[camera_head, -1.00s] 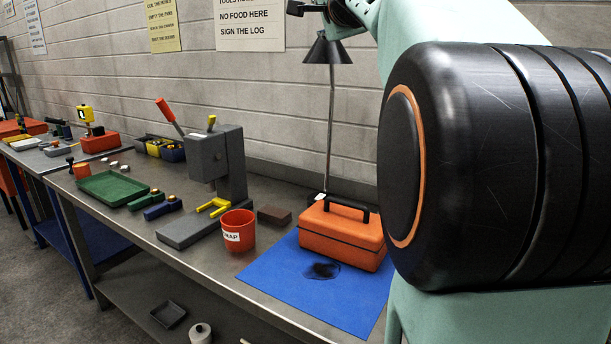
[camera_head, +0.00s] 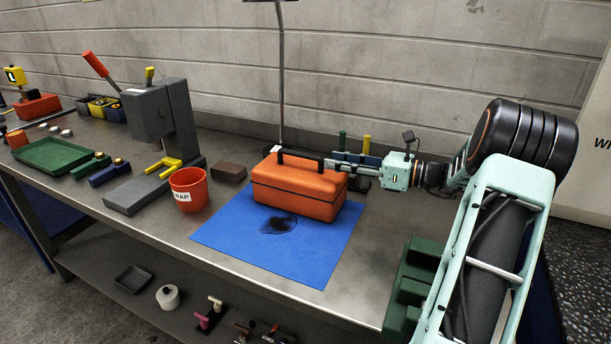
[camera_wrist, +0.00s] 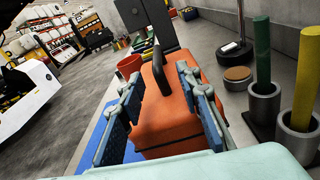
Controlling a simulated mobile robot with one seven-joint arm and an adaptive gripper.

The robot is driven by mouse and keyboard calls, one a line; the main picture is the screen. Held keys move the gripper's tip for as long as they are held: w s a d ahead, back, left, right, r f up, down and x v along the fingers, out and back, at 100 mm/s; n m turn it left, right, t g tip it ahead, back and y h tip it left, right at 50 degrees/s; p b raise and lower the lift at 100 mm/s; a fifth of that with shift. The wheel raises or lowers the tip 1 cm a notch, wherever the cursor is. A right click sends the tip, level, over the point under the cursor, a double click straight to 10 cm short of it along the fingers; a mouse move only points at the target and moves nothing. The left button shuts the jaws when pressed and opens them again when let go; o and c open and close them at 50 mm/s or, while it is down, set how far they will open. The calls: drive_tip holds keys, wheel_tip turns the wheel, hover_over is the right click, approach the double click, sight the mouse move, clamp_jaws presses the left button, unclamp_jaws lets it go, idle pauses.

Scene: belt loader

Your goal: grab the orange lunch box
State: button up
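The orange lunch box (camera_head: 298,192) has a black handle on its lid and sits upright on the blue mat (camera_head: 220,237). My gripper (camera_head: 338,163) comes in level from the right, with its fingertips at the box's right end. In the wrist view, the blue-padded fingers of my gripper (camera_wrist: 168,72) are spread, one on each side of the orange lunch box (camera_wrist: 165,118). The handle lies between them. I cannot tell whether either finger touches the box. The box's far side is hidden.
A red scrap cup (camera_head: 189,191), a brown block (camera_head: 229,172) and a grey press (camera_head: 165,130) stand left of the box. A lamp pole rises behind it. Green and yellow posts (camera_wrist: 262,60) stand close to the gripper's right in the wrist view.

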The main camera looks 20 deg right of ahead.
sight(322, 159)
drive_tip(key=shift+s+d+f+m, duration=0.2)
drive_tip(key=shift+s+f+m, duration=0.25)
drive_tip(key=shift+f+m, duration=0.1)
drive_tip(key=x, duration=0.5)
drive_tip(key=shift+w+a+r, duration=0.1)
drive_tip(key=shift+w+a, duration=0.05)
drive_tip(key=x, duration=0.5)
drive_tip(key=shift+r, duration=0.4)
clamp_jaws()
drive_tip(key=shift+r, duration=0.1)
